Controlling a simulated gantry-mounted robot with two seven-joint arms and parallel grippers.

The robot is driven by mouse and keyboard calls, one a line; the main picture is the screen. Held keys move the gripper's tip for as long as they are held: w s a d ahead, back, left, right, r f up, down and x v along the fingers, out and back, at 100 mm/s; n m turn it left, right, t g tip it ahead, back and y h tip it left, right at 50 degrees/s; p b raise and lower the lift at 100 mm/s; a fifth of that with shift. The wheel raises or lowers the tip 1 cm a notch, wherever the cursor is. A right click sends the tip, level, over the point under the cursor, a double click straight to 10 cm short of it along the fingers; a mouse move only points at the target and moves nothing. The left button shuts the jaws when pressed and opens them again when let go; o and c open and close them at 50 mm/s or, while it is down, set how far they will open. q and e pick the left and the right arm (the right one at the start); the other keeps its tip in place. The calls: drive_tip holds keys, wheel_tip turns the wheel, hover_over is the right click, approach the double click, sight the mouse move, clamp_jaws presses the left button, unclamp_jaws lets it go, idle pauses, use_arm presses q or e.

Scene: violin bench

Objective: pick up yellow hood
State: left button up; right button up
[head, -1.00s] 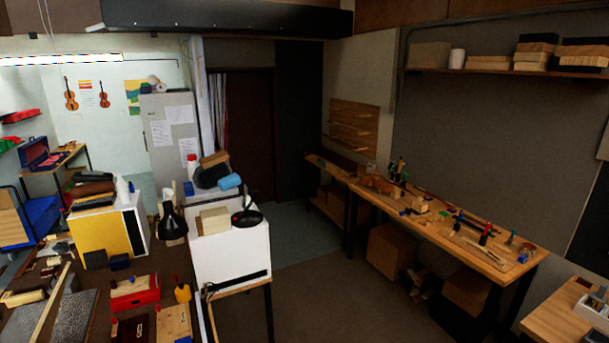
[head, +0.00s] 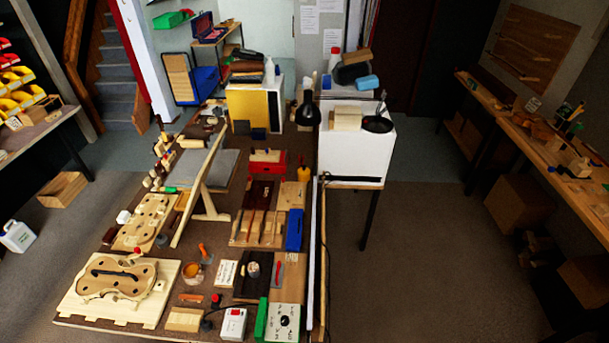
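No thing in the head view is plainly a yellow hood. A small yellow object (head: 303,173) stands on the dark bench beside a red box (head: 267,161); its exact shape is too small to tell. A larger cabinet with a yellow front (head: 250,108) and white side stands farther back on the bench. Neither of my grippers shows in the head view.
The long bench (head: 205,252) carries violin parts, tools and a control box (head: 284,321). A black lamp (head: 306,110) and a white cabinet (head: 352,152) stand at its right. Bare floor (head: 440,260) lies between it and the right-hand workbench (head: 555,150).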

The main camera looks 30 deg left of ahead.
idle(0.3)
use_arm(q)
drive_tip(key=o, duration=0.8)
